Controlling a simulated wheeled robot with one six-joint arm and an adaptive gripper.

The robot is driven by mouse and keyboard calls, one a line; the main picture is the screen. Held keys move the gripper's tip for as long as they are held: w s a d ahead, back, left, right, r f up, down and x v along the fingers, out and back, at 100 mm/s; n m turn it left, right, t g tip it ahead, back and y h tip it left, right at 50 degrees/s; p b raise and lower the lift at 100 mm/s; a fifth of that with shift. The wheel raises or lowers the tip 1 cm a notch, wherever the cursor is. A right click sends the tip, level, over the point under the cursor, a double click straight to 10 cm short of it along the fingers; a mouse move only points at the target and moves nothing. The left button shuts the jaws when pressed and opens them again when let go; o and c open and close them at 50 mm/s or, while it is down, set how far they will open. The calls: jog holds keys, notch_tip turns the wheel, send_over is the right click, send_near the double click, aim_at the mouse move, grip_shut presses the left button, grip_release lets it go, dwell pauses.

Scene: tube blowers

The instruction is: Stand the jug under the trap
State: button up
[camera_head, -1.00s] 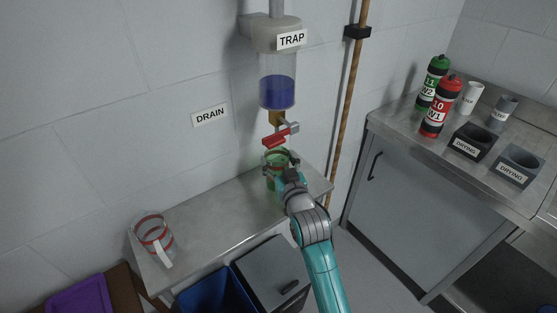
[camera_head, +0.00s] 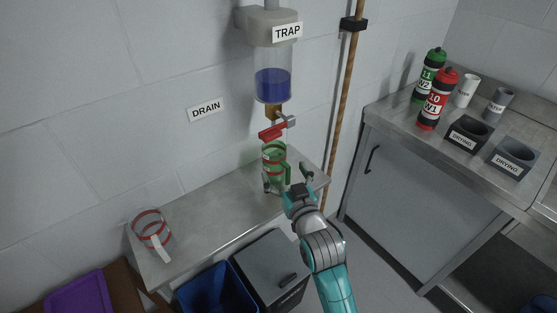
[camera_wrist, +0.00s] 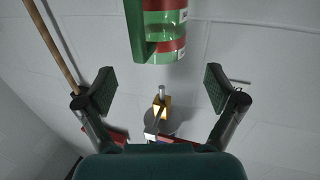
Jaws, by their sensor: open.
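A green see-through jug (camera_head: 274,163) with red bands stands upright on the metal shelf (camera_head: 205,215), below the red-handled valve (camera_head: 273,131) of the trap (camera_head: 272,62). The trap holds blue liquid. My gripper (camera_head: 287,178) is open and empty in front of the jug. In the wrist view its fingers (camera_wrist: 160,82) are spread wide, with the jug beyond them. I see no finger clearly touching the jug. The jug's base is partly hidden by my gripper in the head view.
A clear jug with red bands (camera_head: 150,229) stands at the shelf's left end. A wooden pole (camera_head: 344,100) rises right of the trap. Bottles, cups and drying holders stand on the right counter (camera_head: 395,118). A blue bin (camera_head: 213,290) is below. The shelf's middle is clear.

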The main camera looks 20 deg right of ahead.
jog(key=shift+s, duration=2.35)
jog(key=s+f+g, duration=0.1)
jog(key=s+f, duration=0.5)
jog(key=s, duration=0.4)
jog(key=s+f+g, duration=0.1)
jog(key=s+f, duration=0.5)
jog(key=s, duration=0.5)
jog(key=s+r+g, duration=0.1)
jog(key=s, duration=1.9)
jog(key=shift+s+r, duration=0.2)
jog(key=shift+r, duration=0.05)
